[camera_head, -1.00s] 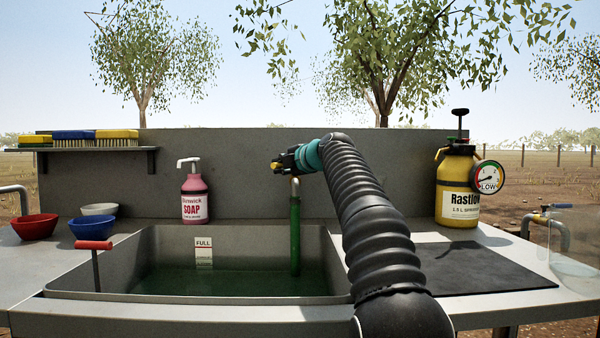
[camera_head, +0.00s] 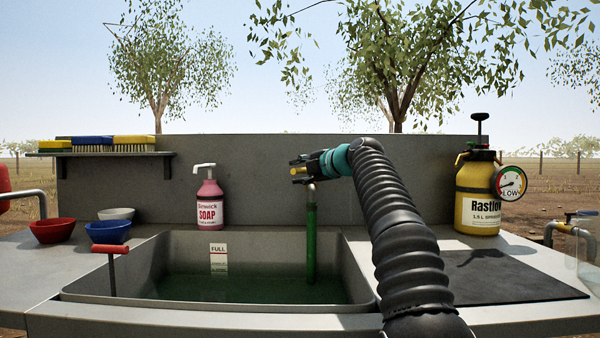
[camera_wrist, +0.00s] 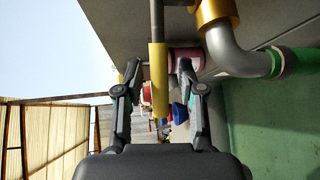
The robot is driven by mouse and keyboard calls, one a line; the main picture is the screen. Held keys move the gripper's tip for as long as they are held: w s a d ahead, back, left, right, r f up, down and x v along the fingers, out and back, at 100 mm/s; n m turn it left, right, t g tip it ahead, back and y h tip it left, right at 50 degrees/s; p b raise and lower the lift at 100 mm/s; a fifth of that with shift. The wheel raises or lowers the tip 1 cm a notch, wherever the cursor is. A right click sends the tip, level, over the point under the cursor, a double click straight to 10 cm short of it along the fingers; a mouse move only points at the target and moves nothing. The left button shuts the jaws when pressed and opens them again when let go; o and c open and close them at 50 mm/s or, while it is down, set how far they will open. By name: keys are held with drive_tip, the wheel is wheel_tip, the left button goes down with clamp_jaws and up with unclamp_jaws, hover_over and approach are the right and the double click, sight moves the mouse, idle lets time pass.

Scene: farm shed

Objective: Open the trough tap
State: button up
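The trough tap's grey spout (camera_head: 311,192) stands at the trough's back right, with a green hose (camera_head: 311,240) hanging down from it. The wrist view shows the tap's brass body (camera_wrist: 214,10), its curved grey spout (camera_wrist: 235,55) and a lever with a yellow sleeve (camera_wrist: 158,82). My gripper (camera_wrist: 159,70) is open, with one finger on each side of the yellow sleeve and a gap on both sides. In the head view my gripper (camera_head: 297,171) is at the tap's top, and it hides most of the tap body.
The trough (camera_head: 215,298) holds green water. A red-handled rod (camera_head: 110,249) stands at its front left. A soap bottle (camera_head: 209,199), bowls (camera_head: 107,233) and a brush shelf (camera_head: 105,155) are left; a yellow sprayer (camera_head: 478,195) and dark mat (camera_head: 500,277) are right.

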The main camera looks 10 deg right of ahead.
drive_tip(key=shift+s, duration=0.1)
drive_tip(key=v, duration=1.2)
drive_tip(key=shift+d+r, duration=0.1)
